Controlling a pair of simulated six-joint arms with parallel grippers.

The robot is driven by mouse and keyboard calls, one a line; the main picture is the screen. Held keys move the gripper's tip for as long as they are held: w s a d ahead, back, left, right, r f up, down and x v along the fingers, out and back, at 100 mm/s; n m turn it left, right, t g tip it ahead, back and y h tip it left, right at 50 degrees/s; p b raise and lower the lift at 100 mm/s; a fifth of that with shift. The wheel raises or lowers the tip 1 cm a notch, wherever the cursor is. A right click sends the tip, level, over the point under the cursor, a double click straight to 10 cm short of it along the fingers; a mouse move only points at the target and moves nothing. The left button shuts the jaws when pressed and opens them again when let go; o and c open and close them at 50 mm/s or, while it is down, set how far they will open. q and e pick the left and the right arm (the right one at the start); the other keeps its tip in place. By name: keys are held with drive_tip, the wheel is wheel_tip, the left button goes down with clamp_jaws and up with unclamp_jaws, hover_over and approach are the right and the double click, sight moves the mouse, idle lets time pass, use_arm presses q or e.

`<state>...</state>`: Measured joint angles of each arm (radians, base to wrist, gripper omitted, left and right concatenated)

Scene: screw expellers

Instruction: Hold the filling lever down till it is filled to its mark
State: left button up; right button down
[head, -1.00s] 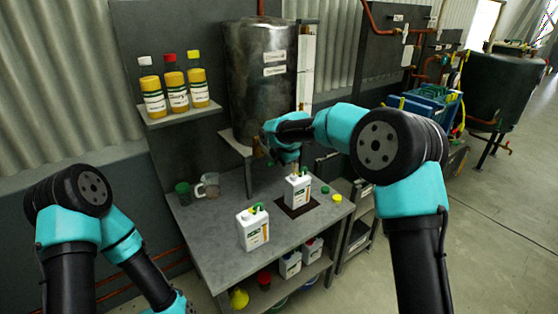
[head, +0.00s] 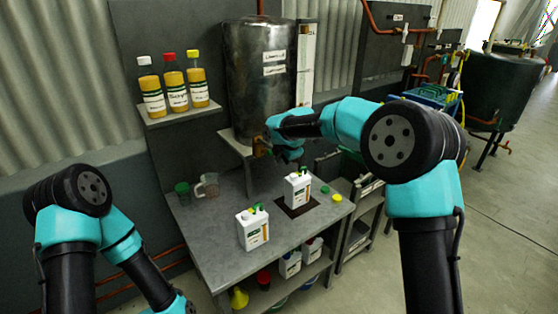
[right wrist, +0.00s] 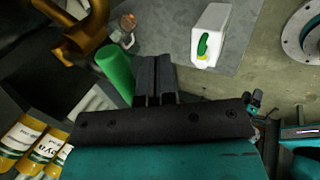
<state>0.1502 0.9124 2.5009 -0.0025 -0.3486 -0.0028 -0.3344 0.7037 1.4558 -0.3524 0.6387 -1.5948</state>
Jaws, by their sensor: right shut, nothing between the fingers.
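A dark metal tank (head: 258,80) stands over the bench, with a brass tap (head: 261,147) low at its front. The tap also shows in the right wrist view (right wrist: 78,35). Beside it there is a green cylinder (right wrist: 115,70), which looks like the lever's grip. My right gripper (head: 292,158) is below the tank, just right of the tap. Its fingers (right wrist: 155,65) are shut and empty beside the green cylinder; I cannot tell whether they touch it. A white container (head: 298,188) stands upright on a dark square; its fill level is not visible. My left gripper is out of view.
A second white container (head: 252,228) stands nearer on the grey bench (head: 215,237). A green cup (head: 182,190) and a clear jug (head: 208,185) stand at the left. Green and yellow caps (head: 337,197) lie at the right. Several bottles (head: 174,83) fill a wall shelf.

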drive_tip(key=s+d+f+v, duration=0.1)
drive_tip(key=v, duration=1)
drive_tip(key=shift+s+r, duration=0.25)
drive_tip(key=shift+s, duration=0.1)
drive_tip(key=shift+d+f, duration=0.1)
drive_tip(key=s+d+f+m+g, duration=0.1)
drive_tip(key=s+d+f+m, duration=0.2)
drive_tip(key=f, duration=0.7)
drive_tip(key=s+f+m+y, duration=0.1)
drive_tip(key=s+f+m, duration=0.25)
drive_tip(key=f, duration=0.55)
drive_tip(key=s+d+f+m+g, duration=0.15)
drive_tip(key=f+m, duration=0.25)
drive_tip(key=f, duration=0.6)
drive_tip(key=s+d+f+m, duration=0.3)
drive_tip(key=s+f+m, duration=0.4)
drive_tip(key=s, duration=0.6)
drive_tip(key=s+d+f+m+g, duration=0.1)
drive_tip(key=s+d+f+m, duration=0.2)
drive_tip(key=s+f+m, duration=0.5)
drive_tip(key=s+f, duration=0.3)
drive_tip(key=s, duration=0.2)
drive_tip(key=shift+d, duration=0.2)
